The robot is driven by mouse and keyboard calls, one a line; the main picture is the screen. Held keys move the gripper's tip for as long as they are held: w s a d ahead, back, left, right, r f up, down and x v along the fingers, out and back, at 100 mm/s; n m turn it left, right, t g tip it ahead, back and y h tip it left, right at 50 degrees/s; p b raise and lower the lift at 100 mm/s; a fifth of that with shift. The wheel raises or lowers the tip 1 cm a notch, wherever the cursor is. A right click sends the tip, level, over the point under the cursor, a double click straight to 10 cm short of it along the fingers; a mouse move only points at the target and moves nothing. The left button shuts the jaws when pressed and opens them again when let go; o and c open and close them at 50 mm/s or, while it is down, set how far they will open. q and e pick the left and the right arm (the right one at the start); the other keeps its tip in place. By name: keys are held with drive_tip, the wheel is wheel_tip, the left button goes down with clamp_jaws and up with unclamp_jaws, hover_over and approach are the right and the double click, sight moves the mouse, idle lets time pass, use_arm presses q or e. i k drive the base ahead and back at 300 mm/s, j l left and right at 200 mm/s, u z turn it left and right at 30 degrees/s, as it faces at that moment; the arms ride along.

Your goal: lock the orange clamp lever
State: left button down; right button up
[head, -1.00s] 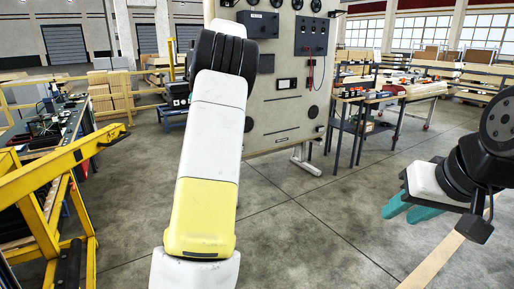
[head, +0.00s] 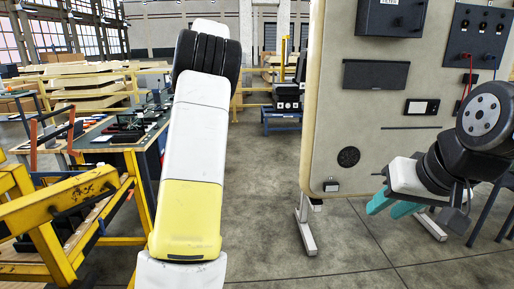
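I cannot make out the orange clamp lever for sure in the head view. A red-orange piece (head: 50,135) shows at the far left by a bench, too small to identify. My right gripper (head: 385,211) is at the right, in front of a large beige panel. Its two teal fingers look apart, with nothing seen between them. It touches nothing that I can see. My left arm's white and yellow link fills the middle of the view; my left gripper is out of view.
A yellow metal frame (head: 60,215) stands close at the left. Behind it is a workbench (head: 130,135) with items on it. The beige panel (head: 345,120) stands on metal feet at the right. Grey floor (head: 280,240) is open between the frame and the panel.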

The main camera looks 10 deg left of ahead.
sight(131, 192)
drive_tip(key=i+j+u, duration=0.1)
drive_tip(key=i+u, duration=0.4)
drive_tip(key=i+l+u, duration=0.15)
drive_tip(key=i+u, duration=0.3)
drive_tip(key=i, duration=0.2)
